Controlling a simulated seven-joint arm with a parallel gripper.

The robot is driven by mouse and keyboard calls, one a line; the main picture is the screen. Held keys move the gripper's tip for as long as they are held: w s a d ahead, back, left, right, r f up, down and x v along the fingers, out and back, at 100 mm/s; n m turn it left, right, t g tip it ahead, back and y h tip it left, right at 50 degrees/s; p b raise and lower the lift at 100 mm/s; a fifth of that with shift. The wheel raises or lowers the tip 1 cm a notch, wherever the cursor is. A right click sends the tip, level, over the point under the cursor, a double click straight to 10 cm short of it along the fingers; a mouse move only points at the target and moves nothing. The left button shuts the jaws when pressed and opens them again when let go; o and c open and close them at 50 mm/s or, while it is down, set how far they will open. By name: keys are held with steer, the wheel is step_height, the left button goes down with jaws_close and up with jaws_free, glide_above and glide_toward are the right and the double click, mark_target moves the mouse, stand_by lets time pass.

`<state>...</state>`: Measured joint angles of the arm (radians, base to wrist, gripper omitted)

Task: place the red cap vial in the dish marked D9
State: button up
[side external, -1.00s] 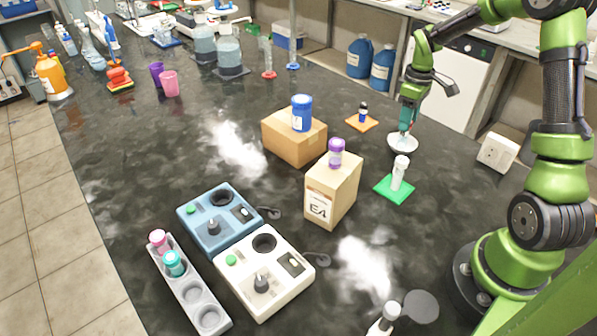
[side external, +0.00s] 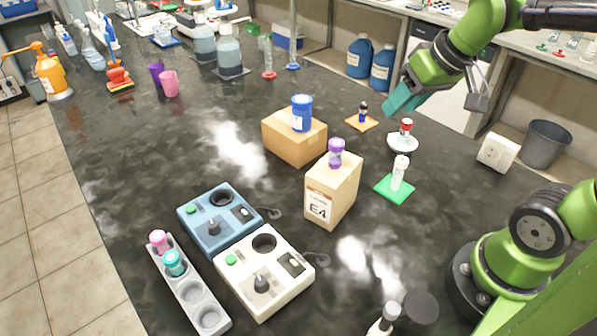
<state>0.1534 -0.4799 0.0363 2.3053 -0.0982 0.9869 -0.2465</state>
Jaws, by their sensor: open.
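The red cap vial (side external: 406,126) stands upright in a small white dish (side external: 402,145) at the right of the bench. No D9 marking is readable on the dish from here. My gripper (side external: 390,106) is open and empty, above and to the left of the vial in the picture and apart from it. Its fingertips are small and hard to make out.
A white-capped vial (side external: 398,173) stands on a green mat (side external: 383,188) just in front of the dish. A tall box (side external: 320,207) marked E4 carries a purple-capped vial (side external: 336,153). A cardboard box (side external: 283,140) bears a blue container (side external: 302,113).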

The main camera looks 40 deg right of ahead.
steer(key=s+a+m+t+y, duration=0.1)
steer(key=s+a, duration=0.3)
steer(key=shift+s+m+t, duration=0.3)
stand_by(1.1)
